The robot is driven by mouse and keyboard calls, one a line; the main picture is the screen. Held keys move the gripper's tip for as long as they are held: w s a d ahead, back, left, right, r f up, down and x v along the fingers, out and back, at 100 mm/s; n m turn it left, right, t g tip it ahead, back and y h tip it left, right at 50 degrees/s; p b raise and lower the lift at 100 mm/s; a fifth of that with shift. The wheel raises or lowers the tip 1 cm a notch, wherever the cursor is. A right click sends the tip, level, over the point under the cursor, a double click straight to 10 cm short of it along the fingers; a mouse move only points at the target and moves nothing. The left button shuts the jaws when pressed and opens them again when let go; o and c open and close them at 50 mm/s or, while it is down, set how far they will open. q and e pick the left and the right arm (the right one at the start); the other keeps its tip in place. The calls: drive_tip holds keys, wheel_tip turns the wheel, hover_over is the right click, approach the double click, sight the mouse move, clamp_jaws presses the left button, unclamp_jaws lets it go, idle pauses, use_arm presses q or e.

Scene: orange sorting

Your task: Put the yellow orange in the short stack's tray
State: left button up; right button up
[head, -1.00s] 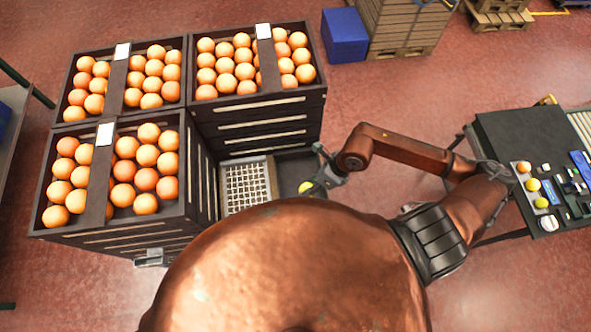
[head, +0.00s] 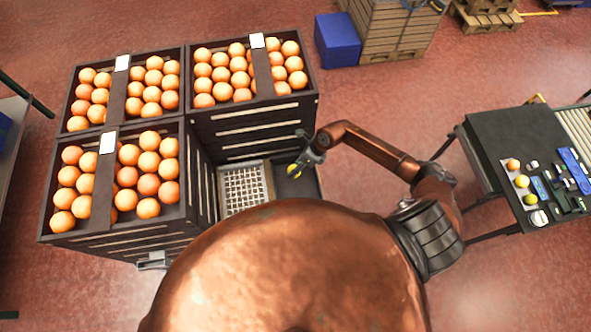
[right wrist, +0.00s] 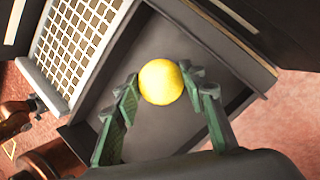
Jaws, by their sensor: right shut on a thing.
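The yellow orange (head: 294,170) is between the fingertips of my right gripper (head: 298,167). It also shows in the right wrist view (right wrist: 161,82), with a green finger on each side. My right gripper is shut on it. The gripper is over the dark, bare part of the short stack's tray (head: 306,187), whose floor shows below the fruit in the right wrist view (right wrist: 150,128). How high the fruit is above that floor is hard to tell. A small grey part, perhaps my left gripper (head: 152,260), shows by the front left crates; its jaws cannot be made out.
A white grid (head: 245,190) lies in the left part of the short stack. Taller crate stacks full of oranges stand behind (head: 250,122) and left (head: 150,238). A dark table (head: 520,135) at right bears several small things. A blue box (head: 340,40) stands at the back.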

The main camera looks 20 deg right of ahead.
drive_tip(key=shift+s+f, duration=0.15)
drive_tip(key=shift+f, duration=0.75)
drive_tip(key=shift+f, duration=0.15)
drive_tip(key=o, duration=1.2)
drive_tip(key=shift+c, duration=0.2)
drive_tip(key=shift+r, duration=0.3)
drive_tip(key=b+v, duration=0.1)
drive_tip(key=v, duration=1)
drive_tip(key=shift+r+b, duration=0.3)
